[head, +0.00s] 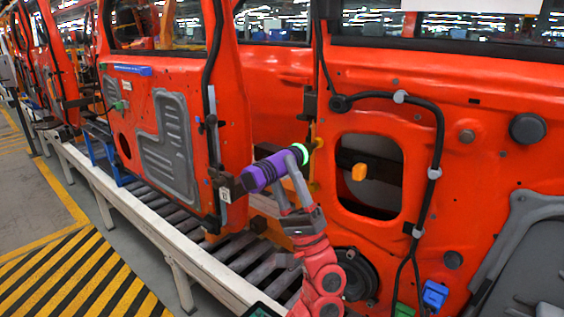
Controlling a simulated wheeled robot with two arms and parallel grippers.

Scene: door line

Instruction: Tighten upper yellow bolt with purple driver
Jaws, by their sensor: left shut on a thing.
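A purple driver (262,173) with a green glowing ring at its right end is held nearly level, tilted up slightly to the right. My left gripper (293,177) is shut on the driver near the ring end, its red arm rising from the bottom centre. Just right of the ring, a small yellow bolt head (319,143) shows on the red door's left edge. I cannot tell whether the driver's tip touches it. Another yellow part (315,186) sits lower on the same edge. My right gripper is not in view.
Another red door (160,60) stands left. A pale conveyor rail (150,215) and striped floor (80,275) lie at lower left.

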